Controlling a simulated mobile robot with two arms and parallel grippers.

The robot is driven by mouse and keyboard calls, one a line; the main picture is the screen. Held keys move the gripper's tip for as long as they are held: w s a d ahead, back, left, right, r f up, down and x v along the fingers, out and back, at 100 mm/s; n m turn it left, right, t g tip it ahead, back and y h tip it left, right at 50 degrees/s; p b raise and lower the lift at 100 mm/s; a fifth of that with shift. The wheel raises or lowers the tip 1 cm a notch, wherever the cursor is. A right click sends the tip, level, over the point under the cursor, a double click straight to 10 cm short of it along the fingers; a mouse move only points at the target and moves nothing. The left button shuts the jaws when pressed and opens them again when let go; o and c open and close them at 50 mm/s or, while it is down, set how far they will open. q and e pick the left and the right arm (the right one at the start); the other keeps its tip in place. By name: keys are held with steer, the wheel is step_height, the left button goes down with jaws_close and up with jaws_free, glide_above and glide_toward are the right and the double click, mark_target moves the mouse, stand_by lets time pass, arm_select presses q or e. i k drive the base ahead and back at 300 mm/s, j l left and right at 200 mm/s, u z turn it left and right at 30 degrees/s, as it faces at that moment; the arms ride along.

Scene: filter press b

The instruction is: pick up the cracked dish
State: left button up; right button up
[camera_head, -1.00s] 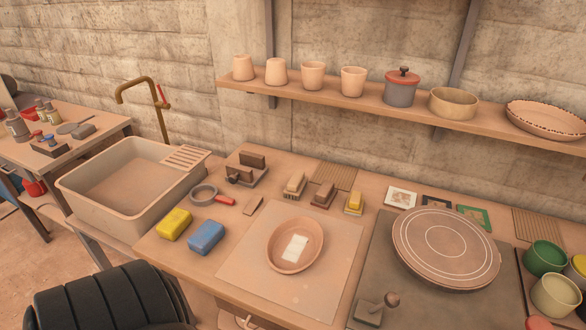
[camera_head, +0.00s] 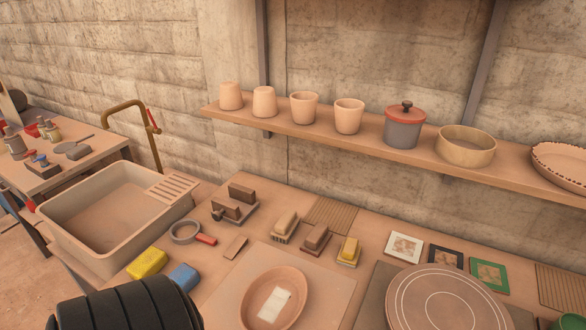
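An oval terracotta dish (camera_head: 272,299) sits on a pale square board (camera_head: 329,292) at the bottom middle of the view. A white rectangular patch or card (camera_head: 275,304) lies inside it. I cannot make out a crack on it at this size. A second dish, shallow with a dark dotted rim (camera_head: 560,166), sits on the shelf at the far right, partly cut off. No crack shows on that one either. A black ribbed part of my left arm shows at the bottom left. Neither of my grippers is in view.
A yellow sponge (camera_head: 147,263) and a blue sponge (camera_head: 184,277) lie left of the board. A sink (camera_head: 62,232) is at the left. Several brushes stand behind the dish. A round wheel disc (camera_head: 447,303) is at the right. A shelf (camera_head: 330,133) with pots overhangs the back.

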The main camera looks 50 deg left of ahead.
mark_target(276, 298)
steer(key=i+u, duration=0.1)
steer(key=u, duration=1.65)
steer(key=k+l+z, duration=0.1)
steer(key=k+z, duration=0.15)
